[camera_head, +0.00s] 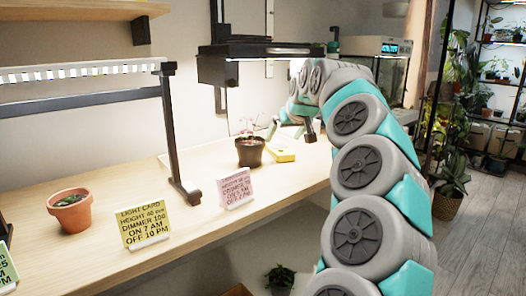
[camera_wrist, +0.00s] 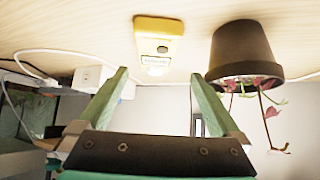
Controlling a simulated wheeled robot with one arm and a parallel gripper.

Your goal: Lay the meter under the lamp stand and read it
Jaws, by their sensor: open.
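The yellow meter (camera_head: 282,154) lies on the wooden bench under the black lamp head, just right of the dark pot. In the wrist view the meter (camera_wrist: 160,45) shows a dark round spot and a pale label, too small to read. The black lamp stand (camera_head: 232,72) holds its head above the pot and meter. My gripper (camera_wrist: 158,75) is open, with its teal fingers spread apart and the meter lying beyond the tips. Nothing is held. In the head view my arm partly hides the gripper.
The dark pot (camera_head: 249,153) with a reddish plant stands close beside the meter; it also shows in the wrist view (camera_wrist: 242,52). A pink card (camera_head: 234,188), a yellow card (camera_head: 143,226) and a terracotta pot (camera_head: 70,211) stand along the bench. Another lamp's black post (camera_head: 176,135) stands at left.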

